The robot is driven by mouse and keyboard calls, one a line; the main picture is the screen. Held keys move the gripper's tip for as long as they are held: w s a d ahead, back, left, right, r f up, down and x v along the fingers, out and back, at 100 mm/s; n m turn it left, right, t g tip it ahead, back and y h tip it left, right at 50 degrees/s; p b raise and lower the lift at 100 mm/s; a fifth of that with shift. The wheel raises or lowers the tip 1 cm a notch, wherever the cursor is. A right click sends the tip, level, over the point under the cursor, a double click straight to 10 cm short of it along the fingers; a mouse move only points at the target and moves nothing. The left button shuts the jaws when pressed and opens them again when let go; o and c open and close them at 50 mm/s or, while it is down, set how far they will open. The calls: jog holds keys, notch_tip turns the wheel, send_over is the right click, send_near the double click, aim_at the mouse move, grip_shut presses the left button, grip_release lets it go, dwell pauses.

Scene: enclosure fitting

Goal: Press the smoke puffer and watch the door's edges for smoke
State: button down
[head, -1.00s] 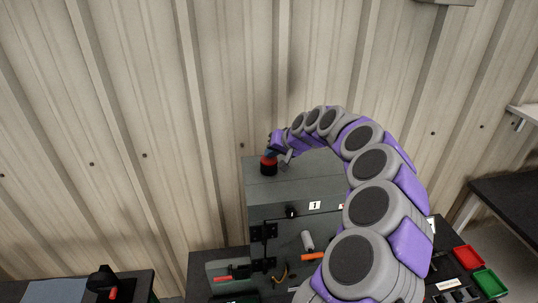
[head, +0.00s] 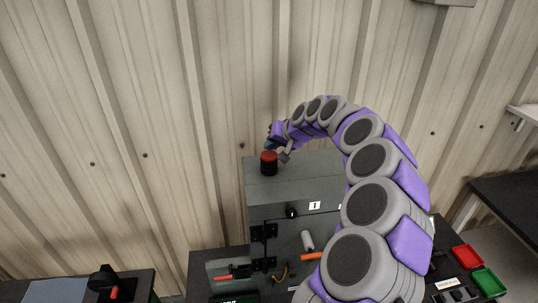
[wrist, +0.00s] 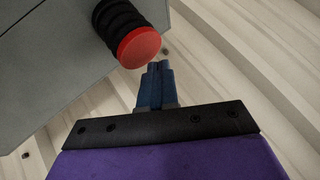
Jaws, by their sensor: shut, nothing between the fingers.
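The smoke puffer (head: 269,163), a ribbed black body with a red cap, stands upright on top of the grey enclosure (head: 290,182). In the wrist view the puffer (wrist: 133,38) is at the top, its red cap just left of the fingertips. My gripper (head: 277,146) is above and beside the cap; in the wrist view its blue fingers (wrist: 160,68) are together and empty, with a small gap to the cap. The enclosure's grey door (head: 285,235) has black hinges at its left edge. I see no smoke along its visible edges; my arm hides its right side.
A second bench (head: 60,290) stands at lower left. The corrugated wall is close behind the enclosure.

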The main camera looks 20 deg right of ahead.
aim_at(271, 155)
jog(key=shift+r+p, duration=0.85)
jog(key=shift+r, duration=1.7)
